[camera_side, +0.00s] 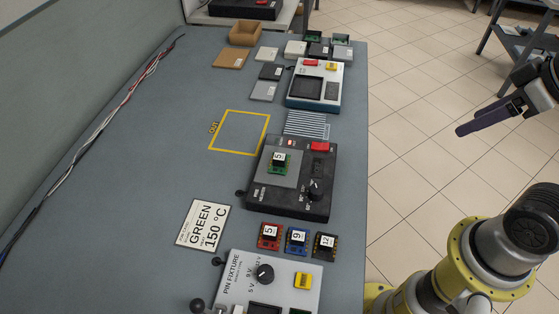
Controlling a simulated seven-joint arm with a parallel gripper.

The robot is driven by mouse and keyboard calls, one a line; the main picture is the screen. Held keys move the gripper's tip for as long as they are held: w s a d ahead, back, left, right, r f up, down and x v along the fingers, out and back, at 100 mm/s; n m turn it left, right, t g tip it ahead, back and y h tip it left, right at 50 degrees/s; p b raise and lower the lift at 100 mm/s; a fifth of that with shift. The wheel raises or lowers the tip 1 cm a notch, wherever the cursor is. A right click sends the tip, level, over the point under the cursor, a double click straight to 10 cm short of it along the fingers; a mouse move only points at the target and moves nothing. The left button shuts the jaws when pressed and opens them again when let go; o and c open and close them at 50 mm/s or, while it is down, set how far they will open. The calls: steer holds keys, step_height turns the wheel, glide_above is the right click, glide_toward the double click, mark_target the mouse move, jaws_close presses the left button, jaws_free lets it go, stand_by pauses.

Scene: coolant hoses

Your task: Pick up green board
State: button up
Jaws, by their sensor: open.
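The green board (272,168) with a white label marked 5 lies on the grey plate of a black heater unit (262,200) in the middle of the bench. The unit has a red switch and a black knob. A card (203,225) reading GREEN and a temperature in °C lies to its lower left. My gripper (470,127), with dark purple fingers, is over the floor at the right, well away from the green board. It is open, and I see nothing between its fingers.
Red (269,244), blue (297,248) and black (325,253) boards lie in a row in front of the heater. Below them is a pin fixture (285,277). A yellow OUT outline (238,116) is empty. Another device (316,102) and small boxes stand behind. The bench's left side is mostly clear.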

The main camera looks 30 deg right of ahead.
steer(key=w+r+n, duration=0.1)
steer(key=w+r, duration=0.3)
steer(key=n+g, duration=0.6)
steer(key=n, duration=0.1)
glide_above(279, 157)
step_height(279, 157, down, 12)
steer(key=f, duration=0.8)
steer(key=shift+s, duration=0.2)
steer(key=shift+w+d+f, duration=0.1)
steer(key=shift+f, duration=1.25)
steer(key=shift+w+f, duration=0.1)
steer(key=shift+f, duration=1.2)
steer(key=shift+c, duration=0.2)
